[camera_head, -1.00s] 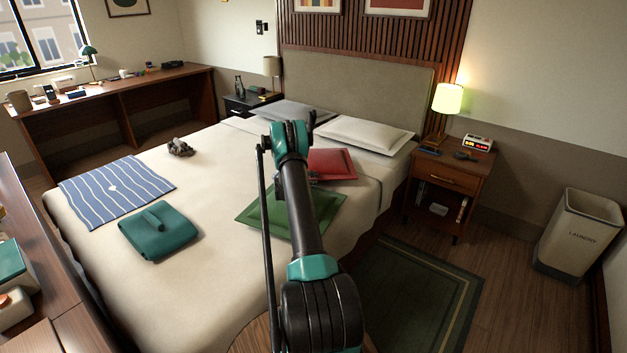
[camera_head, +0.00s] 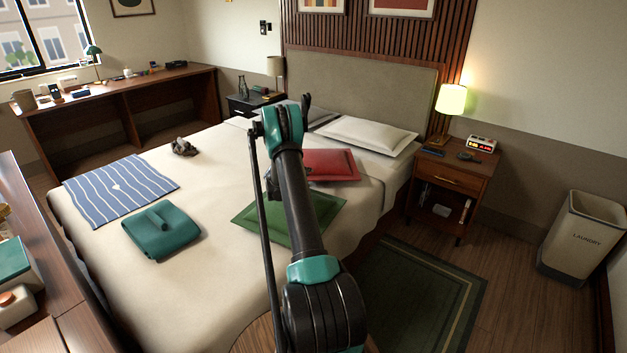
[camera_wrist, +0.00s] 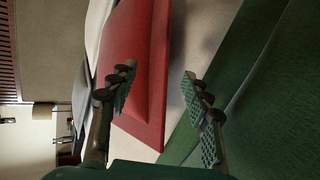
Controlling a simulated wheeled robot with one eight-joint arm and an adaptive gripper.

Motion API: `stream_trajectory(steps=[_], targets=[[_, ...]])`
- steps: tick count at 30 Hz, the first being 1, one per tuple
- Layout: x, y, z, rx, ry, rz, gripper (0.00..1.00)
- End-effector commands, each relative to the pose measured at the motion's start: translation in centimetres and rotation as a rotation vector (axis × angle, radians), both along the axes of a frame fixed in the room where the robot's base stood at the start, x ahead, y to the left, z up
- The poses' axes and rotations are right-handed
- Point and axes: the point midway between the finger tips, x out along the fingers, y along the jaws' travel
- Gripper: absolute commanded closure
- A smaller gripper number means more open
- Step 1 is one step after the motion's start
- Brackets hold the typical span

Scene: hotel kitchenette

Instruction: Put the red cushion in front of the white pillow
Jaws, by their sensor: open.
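The red cushion (camera_head: 335,164) lies flat on the bed, in front of the white pillow (camera_head: 366,136) and partly hidden by my arm at its left. The white pillow rests near the headboard. In the wrist view my gripper (camera_wrist: 163,92) is open and empty. One finger overlaps the red cushion (camera_wrist: 140,45) in the picture, and the other is over the green cushion's edge (camera_wrist: 190,135). I cannot tell whether the fingers touch anything. In the head view the fingers are mostly hidden behind my arm.
The green cushion (camera_head: 318,208) lies nearer on the bed. A folded teal blanket (camera_head: 160,230), a striped cloth (camera_head: 120,190) and a small grey object (camera_head: 184,147) lie to the left. A nightstand (camera_head: 450,180) with a lit lamp (camera_head: 451,99) stands at the right. A grey pillow (camera_head: 322,117) is at the back.

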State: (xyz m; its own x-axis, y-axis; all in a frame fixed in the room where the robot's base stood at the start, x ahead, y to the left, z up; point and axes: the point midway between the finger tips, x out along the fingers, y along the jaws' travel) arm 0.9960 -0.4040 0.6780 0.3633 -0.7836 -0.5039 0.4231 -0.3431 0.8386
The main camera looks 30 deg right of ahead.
Motion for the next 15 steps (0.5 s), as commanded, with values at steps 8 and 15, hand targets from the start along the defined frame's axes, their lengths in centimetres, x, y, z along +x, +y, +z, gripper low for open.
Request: stream_trajectory(steps=[8,15], targets=[[-1.4,3.1,2.0,-0.002,0.001,0.001,0.51],[-1.7,3.6,2.3,0.000,0.000,-0.001,0.51]])
